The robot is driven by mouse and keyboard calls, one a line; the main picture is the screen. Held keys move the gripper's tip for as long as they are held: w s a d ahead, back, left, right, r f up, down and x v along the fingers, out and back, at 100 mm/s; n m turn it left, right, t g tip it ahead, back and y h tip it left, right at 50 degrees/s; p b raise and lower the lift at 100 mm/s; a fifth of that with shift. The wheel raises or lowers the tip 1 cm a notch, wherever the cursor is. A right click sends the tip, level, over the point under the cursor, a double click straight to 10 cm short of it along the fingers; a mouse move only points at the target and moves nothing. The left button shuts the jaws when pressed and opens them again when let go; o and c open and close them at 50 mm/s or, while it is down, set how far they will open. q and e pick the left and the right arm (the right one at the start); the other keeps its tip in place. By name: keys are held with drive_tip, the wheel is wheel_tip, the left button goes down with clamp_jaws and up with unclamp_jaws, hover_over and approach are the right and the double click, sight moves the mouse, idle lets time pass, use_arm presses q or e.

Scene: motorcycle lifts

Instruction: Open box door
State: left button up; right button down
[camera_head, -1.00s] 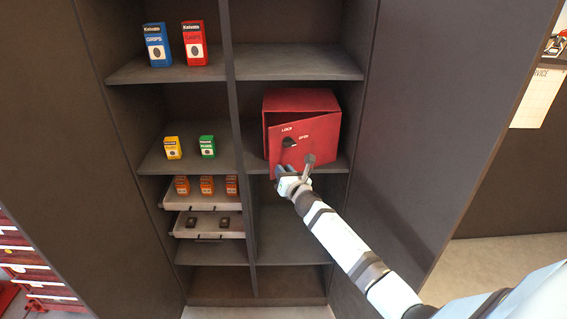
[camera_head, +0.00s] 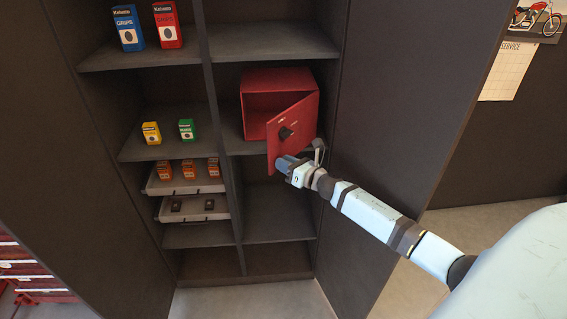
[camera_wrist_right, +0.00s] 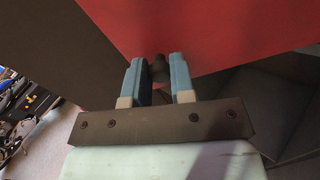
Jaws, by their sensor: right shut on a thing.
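The red box (camera_head: 283,77) stands on a middle shelf in the right column of the cabinet. Its red door (camera_head: 296,122) is hinged at the right and stands ajar, swung out towards me, so the dark red inside shows at the left. A dark dial (camera_head: 286,132) sits on the door's front. My right gripper (camera_head: 284,166) is at the low part of the door. In the right wrist view my right gripper (camera_wrist_right: 158,78) is shut on a dark knob (camera_wrist_right: 159,70) in front of the red door (camera_wrist_right: 215,35). My left gripper is out of view.
Tall dark cabinet doors flank the shelves; the right one (camera_head: 405,110) stands close to my right arm. Small yellow (camera_head: 151,133) and green (camera_head: 187,129) boxes stand on the left shelf, above pale trays (camera_head: 206,184). The shelf (camera_head: 270,187) below the red box looks empty.

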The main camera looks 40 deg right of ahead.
drive_tip(key=c, duration=1)
unclamp_jaws()
drive_tip(key=b+v, duration=0.1)
drive_tip(key=v, duration=1.2)
drive_tip(key=shift+s+d, duration=0.1)
drive_tip(key=shift+s, duration=0.3)
